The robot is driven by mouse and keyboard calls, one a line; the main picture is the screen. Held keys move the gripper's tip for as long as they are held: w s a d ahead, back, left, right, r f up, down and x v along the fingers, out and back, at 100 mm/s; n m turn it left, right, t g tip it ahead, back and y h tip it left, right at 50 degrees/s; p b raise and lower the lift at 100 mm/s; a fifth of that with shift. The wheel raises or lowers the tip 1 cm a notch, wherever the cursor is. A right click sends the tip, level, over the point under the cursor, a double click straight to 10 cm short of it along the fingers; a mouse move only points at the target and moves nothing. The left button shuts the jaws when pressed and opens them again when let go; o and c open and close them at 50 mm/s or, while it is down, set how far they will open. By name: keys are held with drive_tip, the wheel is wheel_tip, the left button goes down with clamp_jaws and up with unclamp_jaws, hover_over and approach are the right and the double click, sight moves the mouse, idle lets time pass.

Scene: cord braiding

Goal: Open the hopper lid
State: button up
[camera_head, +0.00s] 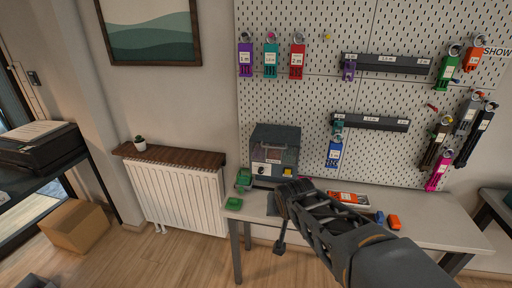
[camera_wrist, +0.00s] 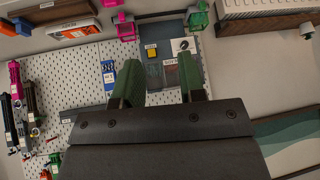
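The machine (camera_head: 262,168) is a grey box at the back of the workbench, with a knob and a yellow button on its front. Its dark top (camera_head: 277,134), seemingly the hopper lid, looks down; any handle is too small to tell. In the wrist view the machine (camera_wrist: 180,20) appears upside down between and beyond my fingers, its lid end partly hidden by my gripper. My gripper (camera_wrist: 161,84) has two green fingers spread apart with nothing between them. In the head view my forearm reaches in from the lower right, ending in front of the machine; its fingertips cannot be made out there.
A green holder (camera_head: 243,180) stands left of the machine. A pink holder (camera_wrist: 125,26) stands on its other side. An orange-white box (camera_head: 348,198) and small blue and orange blocks lie on the bench (camera_head: 440,228). The pegboard (camera_head: 335,85) behind carries hanging cords and dark rails.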

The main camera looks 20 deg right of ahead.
drive_tip(key=w+d+r+m+t, duration=0.1)
drive_tip(key=w+d+m+t, duration=0.6)
drive_tip(key=w, duration=0.6)
drive_tip(key=m+t+y, duration=0.2)
drive_tip(key=t+y, duration=0.2)
drive_tip(key=y, duration=0.3)
approach(271, 147)
drive_tip(key=p+x, duration=0.1)
drive_tip(key=x, duration=0.4)
drive_tip(key=p+x, duration=0.2)
drive_tip(key=x, duration=0.3)
drive_tip(key=shift+w+d+f, duration=0.1)
drive_tip(key=shift+w+f, duration=0.05)
drive_tip(key=shift+f, duration=0.05)
clamp_jaws()
